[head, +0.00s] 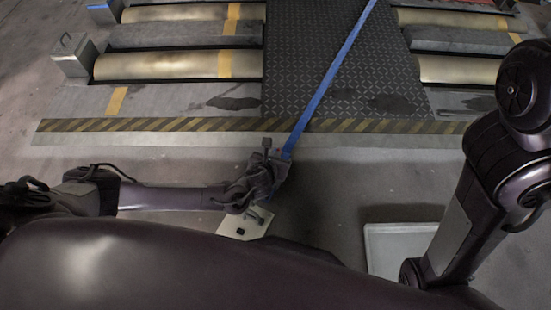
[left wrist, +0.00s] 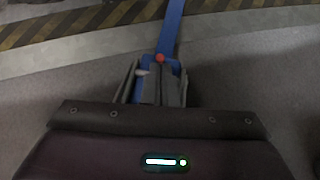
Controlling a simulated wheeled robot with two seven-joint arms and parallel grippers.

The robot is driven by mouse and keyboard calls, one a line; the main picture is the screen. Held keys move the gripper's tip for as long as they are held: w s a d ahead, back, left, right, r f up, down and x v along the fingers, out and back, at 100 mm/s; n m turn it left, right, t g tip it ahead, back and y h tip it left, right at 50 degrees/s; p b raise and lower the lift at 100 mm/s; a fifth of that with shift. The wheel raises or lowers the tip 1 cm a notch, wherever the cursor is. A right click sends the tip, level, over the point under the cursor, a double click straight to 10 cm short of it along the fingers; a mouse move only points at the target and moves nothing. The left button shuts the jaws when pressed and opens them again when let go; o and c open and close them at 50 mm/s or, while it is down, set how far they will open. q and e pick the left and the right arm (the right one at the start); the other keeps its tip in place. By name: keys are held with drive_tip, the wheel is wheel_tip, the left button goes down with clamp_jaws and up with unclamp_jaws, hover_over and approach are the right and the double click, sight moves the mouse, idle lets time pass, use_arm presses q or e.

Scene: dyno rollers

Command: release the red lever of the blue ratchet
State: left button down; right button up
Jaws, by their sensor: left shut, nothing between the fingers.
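The blue strap (head: 330,80) runs from the roller bed down to my left gripper (head: 270,168) in the head view. In the left wrist view the strap (left wrist: 173,25) meets the blue ratchet (left wrist: 176,66), with a small red lever end (left wrist: 160,58) at its top. My left gripper (left wrist: 155,85) is shut, with nothing between its fingers, right at the ratchet. I cannot tell whether the fingers touch the lever. The gripper and wrist hide most of the ratchet in the head view. My right arm shows at the right, but its gripper is out of view.
A pale floor plate (head: 244,223) lies below my left wrist. A light grey tray (head: 395,246) is on the floor to the right. The roller bed has metal rollers (head: 180,64), a dark tread plate (head: 300,50) and a striped front edge (head: 150,125). The floor between is clear.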

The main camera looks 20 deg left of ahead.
use_arm(q)
drive_tip(key=shift+w+r, duration=0.15)
drive_tip(key=shift+w, duration=0.05)
idle(0.3)
